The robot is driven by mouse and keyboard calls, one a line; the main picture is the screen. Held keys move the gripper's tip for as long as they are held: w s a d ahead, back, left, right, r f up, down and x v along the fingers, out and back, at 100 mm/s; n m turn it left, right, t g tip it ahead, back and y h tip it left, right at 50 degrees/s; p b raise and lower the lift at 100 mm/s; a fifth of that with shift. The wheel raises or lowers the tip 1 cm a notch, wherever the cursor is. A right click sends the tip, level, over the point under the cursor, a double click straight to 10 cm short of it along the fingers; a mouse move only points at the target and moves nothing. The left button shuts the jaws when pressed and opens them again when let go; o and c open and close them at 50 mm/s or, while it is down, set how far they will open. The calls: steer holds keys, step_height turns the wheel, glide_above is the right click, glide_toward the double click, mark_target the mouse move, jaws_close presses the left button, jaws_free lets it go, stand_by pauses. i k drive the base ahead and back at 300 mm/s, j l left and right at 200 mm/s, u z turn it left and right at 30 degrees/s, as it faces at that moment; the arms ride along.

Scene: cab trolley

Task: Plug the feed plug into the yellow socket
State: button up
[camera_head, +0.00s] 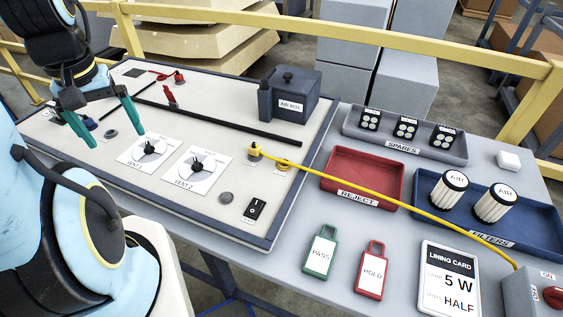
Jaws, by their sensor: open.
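The feed plug (254,151) is a small yellow piece at the left end of a yellow cable (370,196). It stands on the cream panel, right of the VENT 2 dial. A yellow ring, which looks like the yellow socket (284,164), lies just right of the plug, with a small label by it. The cable passes over or close to this ring and partly hides it. I cannot tell whether the plug sits in anything. My gripper (98,121) has teal fingers, spread open and empty, over the panel's left part, far left of the plug.
VENT 1 (149,149) and VENT 2 (196,168) dials lie between my gripper and the plug. A dark air box (290,95) and black bar (218,118) stand behind. The red REJECT tray (363,157) and blue FILTERS tray (430,181) are right. The cable runs to a grey box (530,294).

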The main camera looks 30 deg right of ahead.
mark_target(255, 151)
steer(key=k+l+u, duration=0.1)
steer(key=u, duration=0.3)
steer(key=k+u, duration=0.4)
steer(key=i+j, duration=0.05)
